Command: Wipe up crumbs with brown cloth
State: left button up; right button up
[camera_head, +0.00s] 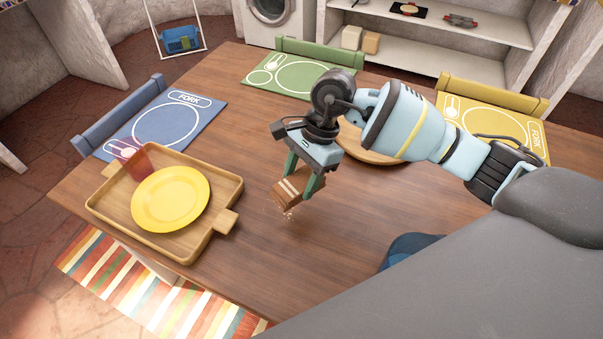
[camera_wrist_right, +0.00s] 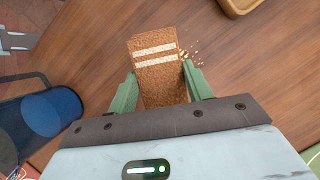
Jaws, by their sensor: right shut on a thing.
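My right gripper (camera_head: 302,181) is shut on the brown cloth (camera_head: 292,192), which has pale stripes. In the right wrist view the cloth (camera_wrist_right: 158,68) sits between the two green fingers (camera_wrist_right: 160,92). Crumbs (camera_head: 290,213) lie on the wooden table at the cloth's lower edge. In the right wrist view the crumbs (camera_wrist_right: 190,50) lie just right of the cloth, scattered in a small patch. I cannot tell whether the cloth touches the table. My left gripper is not in view.
A wooden tray (camera_head: 103,209) with a yellow plate (camera_head: 170,199) and a reddish cup (camera_head: 138,163) stands left of the crumbs. Blue (camera_head: 195,122), green (camera_head: 258,75) and yellow (camera_head: 480,112) placemats lie along the edges. A round wooden item (camera_head: 355,150) is partly hidden behind my arm. The table's middle is mostly clear.

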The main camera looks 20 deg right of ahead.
jog(key=shift+w+d+f+m+t, duration=0.15)
jog(key=shift+f+m+t, duration=0.1)
jog(key=shift+m, duration=0.45)
jog(key=shift+w+f+m+t, duration=0.1)
jog(key=shift+m+t, duration=0.15)
jog(key=shift+m, duration=0.45)
